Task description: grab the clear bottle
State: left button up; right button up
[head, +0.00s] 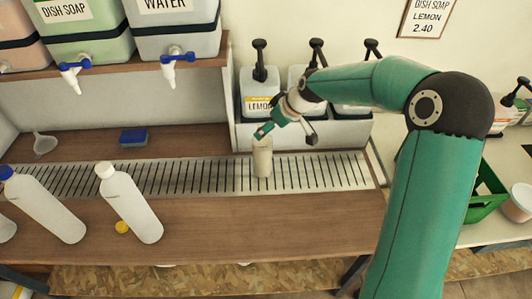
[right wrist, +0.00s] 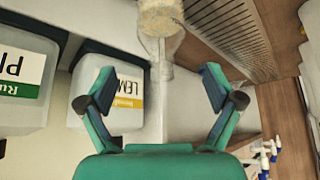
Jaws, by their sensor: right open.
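The clear bottle (head: 262,158) stands upright on the metal drip grate (head: 325,172), below the dispenser jugs. It looks pale, and its upper end is partly hidden by my gripper. In the right wrist view the clear bottle (right wrist: 160,48) lies ahead of the fingertips, roughly centred between them, with a beige grainy part at the top edge. My right gripper (head: 287,133) is open and empty, just above and to the right of the bottle in the head view. In the right wrist view its fingers (right wrist: 160,88) are spread wide. My left gripper is not in view.
Two white bottles (head: 130,205) (head: 45,207) are on the wooden counter at left, near a yellow cap (head: 122,227). A blue sponge (head: 133,137) and funnel (head: 45,144) lie behind. Pump jugs (head: 260,95) stand behind the grate. A green crate (head: 488,195) is at right.

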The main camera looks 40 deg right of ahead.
aim_at(263, 151)
jog(key=x, duration=0.2)
jog(key=shift+w+f, duration=0.2)
jog(key=shift+f, duration=0.05)
jog(key=shift+p+x, duration=1)
jog(key=shift+x, duration=1.6)
jog(key=shift+a+r, duration=0.1)
grip_shut()
